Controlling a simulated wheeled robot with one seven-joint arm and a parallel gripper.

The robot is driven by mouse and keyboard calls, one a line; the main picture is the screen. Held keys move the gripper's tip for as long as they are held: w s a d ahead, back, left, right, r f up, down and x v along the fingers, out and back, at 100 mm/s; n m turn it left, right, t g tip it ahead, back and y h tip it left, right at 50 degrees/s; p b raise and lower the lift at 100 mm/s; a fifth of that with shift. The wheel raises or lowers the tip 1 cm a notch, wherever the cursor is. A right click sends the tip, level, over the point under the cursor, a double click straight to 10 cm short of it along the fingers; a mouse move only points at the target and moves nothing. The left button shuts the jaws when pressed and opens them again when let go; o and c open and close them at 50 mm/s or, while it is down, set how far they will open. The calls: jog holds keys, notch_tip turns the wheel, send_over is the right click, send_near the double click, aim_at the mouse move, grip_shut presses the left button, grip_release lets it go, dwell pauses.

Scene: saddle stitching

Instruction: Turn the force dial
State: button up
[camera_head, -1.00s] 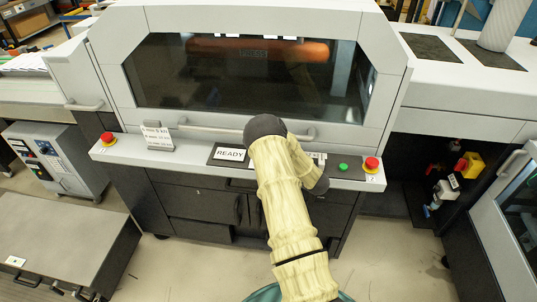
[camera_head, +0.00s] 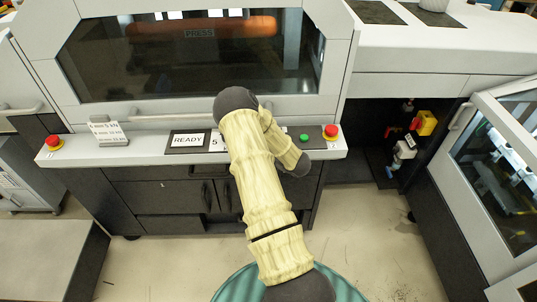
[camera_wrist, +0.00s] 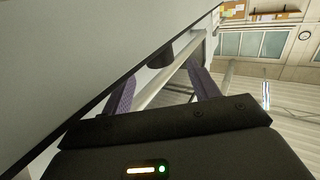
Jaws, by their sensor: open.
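No force dial can be made out for certain. In the head view, my arm covers part of the press's control ledge (camera_head: 82,155), including the area right of the "READY" display (camera_head: 187,140) and a partly hidden display showing "5" (camera_head: 215,143). My gripper is hidden there. In the wrist view, my gripper (camera_wrist: 161,72) is open, with two purple fingers apart. A silver bar (camera_wrist: 165,80) runs between the fingers in the picture; contact cannot be told. A short dark cylinder (camera_wrist: 160,57) stands out from a grey surface (camera_wrist: 70,50) beyond the fingertips; I cannot tell whether it is the dial.
A green button (camera_head: 304,137) and a red stop button (camera_head: 331,131) sit right of my arm. Another red stop button (camera_head: 54,141) and a small force card (camera_head: 108,133) are at the left. A rail handle (camera_head: 165,118) runs above the ledge. An open glazed door (camera_head: 500,165) stands at the right.

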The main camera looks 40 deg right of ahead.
jog(key=b+v, duration=0.3)
jog(key=v, duration=0.8)
jog(key=w+a+m+t+h, duration=0.1)
jog(key=w+a+m+h, duration=0.5)
jog(key=w+a+h, duration=0.35)
jog(key=s+a+m+g+h+p, duration=0.1)
jog(key=s+a+m+g+h, duration=0.2)
jog(key=s+a+m+h, duration=0.3)
jog(key=shift+s+a+r+h, duration=0.15)
jog(key=shift+s+a+h, duration=0.8)
jog(key=shift+h, duration=0.2)
jog(key=shift+w, duration=0.1)
